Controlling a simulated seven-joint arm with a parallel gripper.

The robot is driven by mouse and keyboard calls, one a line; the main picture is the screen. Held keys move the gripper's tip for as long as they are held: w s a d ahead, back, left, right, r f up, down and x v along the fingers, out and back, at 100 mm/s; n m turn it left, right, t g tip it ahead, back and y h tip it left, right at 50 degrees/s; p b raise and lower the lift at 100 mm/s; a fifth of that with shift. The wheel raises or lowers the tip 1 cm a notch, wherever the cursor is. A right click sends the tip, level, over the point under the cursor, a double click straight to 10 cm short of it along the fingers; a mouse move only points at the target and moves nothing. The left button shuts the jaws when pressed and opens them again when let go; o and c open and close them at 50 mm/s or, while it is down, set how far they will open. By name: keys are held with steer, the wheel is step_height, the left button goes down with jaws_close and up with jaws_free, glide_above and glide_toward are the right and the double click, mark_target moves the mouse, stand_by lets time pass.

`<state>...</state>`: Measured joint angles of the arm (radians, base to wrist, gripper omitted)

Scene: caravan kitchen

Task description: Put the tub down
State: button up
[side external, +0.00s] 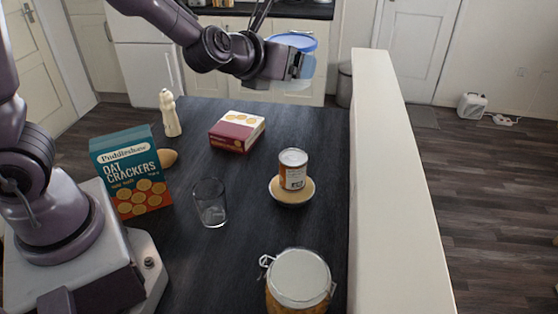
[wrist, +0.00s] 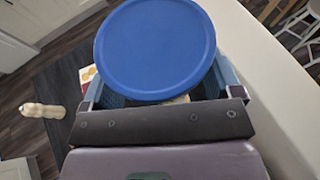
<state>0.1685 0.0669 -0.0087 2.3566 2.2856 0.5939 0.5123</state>
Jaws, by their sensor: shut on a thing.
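The tub (side external: 297,68) has a blue lid and a clear, pale body. My gripper (side external: 300,66) is shut on it and holds it up in the air above the far end of the dark table (side external: 255,185). In the wrist view the tub's round blue lid (wrist: 155,48) faces the camera and sits between the two fingers of my gripper (wrist: 160,90). The lid hides most of what lies below the tub. The tub looks roughly upright.
A pale wall (side external: 390,180) edges the right.

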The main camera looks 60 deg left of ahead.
steer(key=shift+w+a, duration=0.1)
steer(key=shift+w, duration=0.3)
steer(key=w+a+f+n+g+y, duration=0.6)
steer(key=w+a+f+n+y, duration=0.25)
steer(key=w+f, duration=0.4)
steer(key=shift+s+a+f+n+g+y, duration=0.25)
steer(key=shift+f+n+g, duration=0.4)
steer(key=shift+f, duration=1.95)
steer(key=shift+s+a+f+n+g+y, duration=0.1)
steer(key=shift+a+f+n+g, duration=0.4)
steer(key=shift+f, duration=2.05)
steer(key=shift+s+a+f+n+g+y, duration=0.15)
steer(key=shift+f+n+g, duration=0.6)
steer(key=shift+f, duration=1.85)
steer(key=shift+f, duration=0.65)
steer(key=o, duration=0.7)
